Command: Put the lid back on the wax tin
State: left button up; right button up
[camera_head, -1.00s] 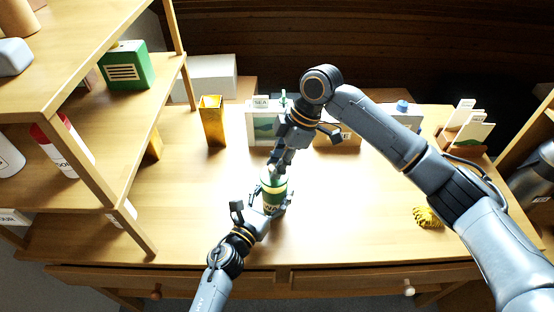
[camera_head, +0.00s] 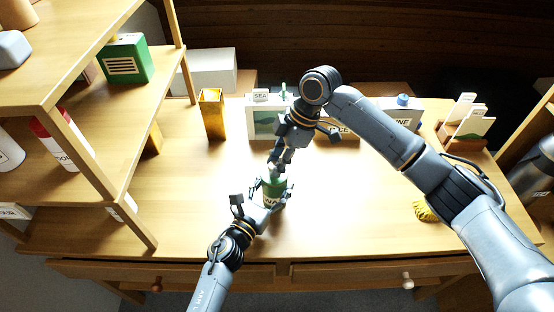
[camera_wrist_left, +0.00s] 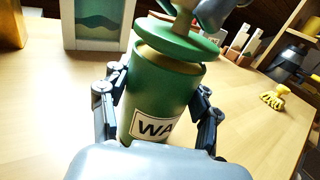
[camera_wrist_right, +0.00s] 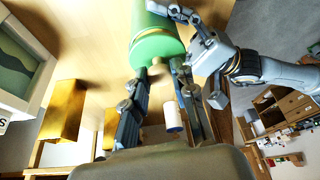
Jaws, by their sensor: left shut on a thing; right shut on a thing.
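The green wax tin (camera_wrist_left: 160,95), with a white label, stands upright on the desk, also seen in the head view (camera_head: 272,200). My left gripper (camera_head: 266,202) is shut around its body. The green lid (camera_wrist_left: 178,40) is just over the tin's mouth, slightly tilted in the left wrist view. A pale yellow rim (camera_wrist_left: 168,60) shows between lid and tin. I cannot tell whether they touch. My right gripper (camera_head: 276,168) comes from above and is shut on the lid's knob (camera_wrist_right: 157,64). The lid's green top shows beyond its fingers in the right wrist view (camera_wrist_right: 154,42).
A gold vase (camera_head: 212,115), a framed picture (camera_head: 266,120) and a card holder (camera_head: 465,130) stand toward the back. A yellow brush-like item (camera_head: 424,211) lies at right. Shelves (camera_head: 100,190) border the left. The desk in front of the shelves is clear.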

jog(key=shift+f, duration=0.65)
jog(key=o, duration=1.1)
jog(key=shift+r, duration=0.15)
jog(key=v, duration=1.1)
jog(key=shift+d+r, duration=0.2)
jog(key=shift+r, duration=0.1)
pick_arm(q)
jog(key=o, duration=1.8)
jog(key=shift+c, duration=0.2)
jog(key=shift+s+a, duration=0.1)
